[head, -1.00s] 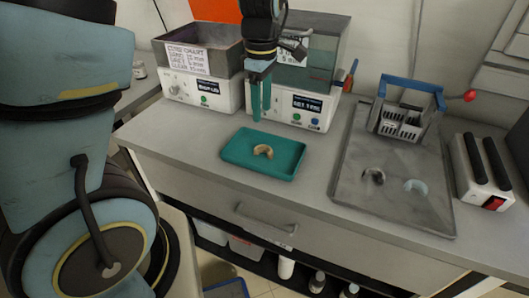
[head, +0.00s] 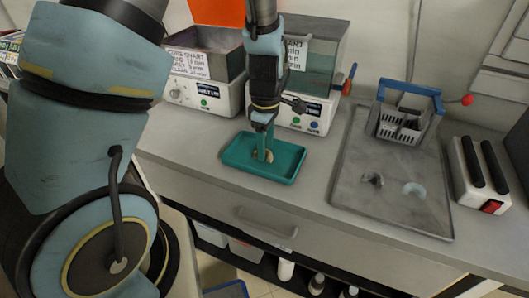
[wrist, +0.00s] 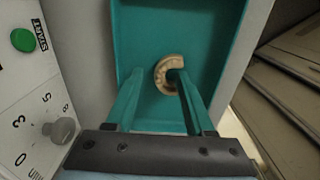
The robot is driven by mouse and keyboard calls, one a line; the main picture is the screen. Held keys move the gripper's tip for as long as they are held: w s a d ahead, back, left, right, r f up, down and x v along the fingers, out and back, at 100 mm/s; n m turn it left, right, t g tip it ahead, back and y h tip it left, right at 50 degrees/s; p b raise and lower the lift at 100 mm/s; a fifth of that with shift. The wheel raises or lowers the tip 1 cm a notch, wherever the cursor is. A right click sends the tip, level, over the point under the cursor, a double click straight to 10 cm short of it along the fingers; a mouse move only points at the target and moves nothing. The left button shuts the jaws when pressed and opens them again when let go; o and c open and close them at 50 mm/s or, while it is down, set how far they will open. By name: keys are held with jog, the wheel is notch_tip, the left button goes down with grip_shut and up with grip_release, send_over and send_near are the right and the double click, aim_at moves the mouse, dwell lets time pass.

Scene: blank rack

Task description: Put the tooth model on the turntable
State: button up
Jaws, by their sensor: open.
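The tooth model (head: 268,155) is a small tan horseshoe shape lying in the teal tray (head: 285,175). In the head view my gripper partly hides it. My gripper (head: 263,150) is pointing down, with its teal fingers low over the tray at the model. In the wrist view the tooth model (wrist: 161,76) lies between the fingertips of my gripper (wrist: 160,78), with the right finger at the arch's opening. The gripper is open and not holding the model; I cannot tell whether a finger touches it. I cannot make out a turntable in either view.
Two boxy units (head: 205,95) (head: 310,110) stand behind the tray. To the right, a grey tray (head: 390,210) holds a dark arch (head: 371,179), a pale blue arch (head: 414,190) and a blue-handled basket (head: 405,120). A white device (head: 480,175) stands at far right.

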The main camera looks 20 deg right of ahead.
grip_shut()
dwell(0.4)
